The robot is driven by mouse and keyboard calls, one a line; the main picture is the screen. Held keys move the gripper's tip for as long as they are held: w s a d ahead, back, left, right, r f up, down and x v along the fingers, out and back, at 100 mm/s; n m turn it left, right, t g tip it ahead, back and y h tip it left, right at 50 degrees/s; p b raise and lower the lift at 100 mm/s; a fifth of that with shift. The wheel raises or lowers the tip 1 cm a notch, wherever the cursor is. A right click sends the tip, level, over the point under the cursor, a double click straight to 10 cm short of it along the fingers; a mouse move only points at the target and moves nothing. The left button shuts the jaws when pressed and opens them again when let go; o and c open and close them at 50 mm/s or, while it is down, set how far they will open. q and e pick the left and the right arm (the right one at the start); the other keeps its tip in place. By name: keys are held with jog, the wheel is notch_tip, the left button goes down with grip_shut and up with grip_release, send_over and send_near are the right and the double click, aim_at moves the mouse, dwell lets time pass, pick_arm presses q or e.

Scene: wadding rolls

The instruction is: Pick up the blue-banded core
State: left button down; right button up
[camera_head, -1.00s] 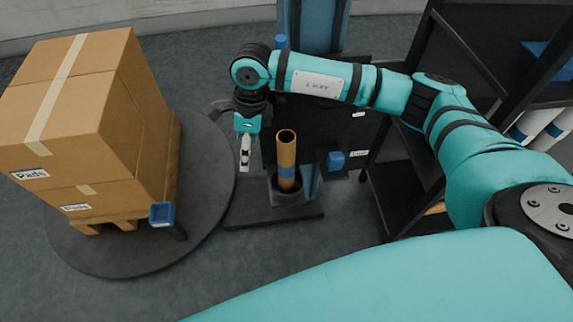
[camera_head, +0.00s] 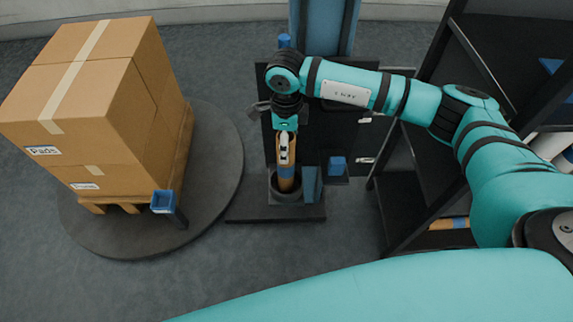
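The blue-banded core (camera_head: 287,172) is a brown tube with a blue band. It stands upright in a dark round holder (camera_head: 285,193) on a black base. My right gripper (camera_head: 287,160) points down at the core's upper part and overlaps it in the view, hiding the core's top. Whether the fingers touch or close around the core cannot be told. My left gripper is not in view.
Brown boxes (camera_head: 88,90) sit on a pallet on a round dark turntable (camera_head: 217,150) at left, with a blue-topped post (camera_head: 163,201) in front. Dark shelving (camera_head: 410,190) stands at right, with another blue-banded tube (camera_head: 450,223) low down.

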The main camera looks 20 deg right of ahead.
aim_at(286, 166)
notch_tip(286, 166, down, 3)
jog(key=shift+f, duration=0.2)
jog(key=shift+r, duration=0.1)
grip_shut()
